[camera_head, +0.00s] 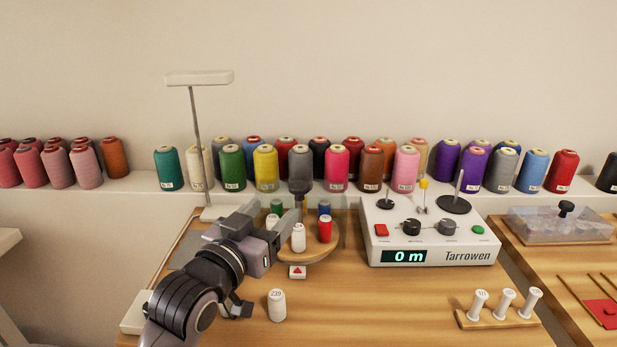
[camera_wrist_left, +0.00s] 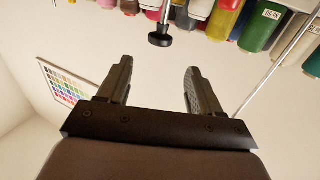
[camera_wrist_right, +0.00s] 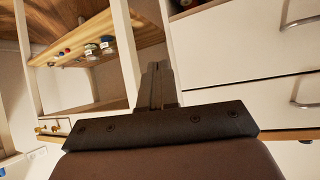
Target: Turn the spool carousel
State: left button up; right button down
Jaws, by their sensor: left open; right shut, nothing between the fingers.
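The spool carousel (camera_head: 318,254) is a round wooden turntable on the table, left of the white winder. It carries small spools, among them a white one (camera_head: 299,237), a red one (camera_head: 325,229) and a blue one (camera_head: 324,208). A dark knob (camera_head: 299,199) stands up above it and shows in the left wrist view (camera_wrist_left: 160,39). My left gripper (camera_head: 288,217) is open at the carousel's left side. In its wrist view the knob is ahead of the fingertips (camera_wrist_left: 158,68), not between them. My right gripper (camera_wrist_right: 157,65) is shut and empty, away from the carousel.
A white winder (camera_head: 430,232) reading "0 m" stands right of the carousel. A loose white spool (camera_head: 277,305) stands in front, and a wooden rack (camera_head: 490,318) holds three spools. A thin stand (camera_head: 195,130) rises behind left. Thread cones line the back shelf (camera_head: 130,183).

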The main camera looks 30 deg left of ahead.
aim_at(295, 189)
pick_arm(q)
jog(key=w, duration=0.4)
jog(key=w+a, duration=0.1)
jog(key=w, duration=0.6)
jog(key=shift+w+a, duration=0.3)
jog(key=shift+a, duration=0.1)
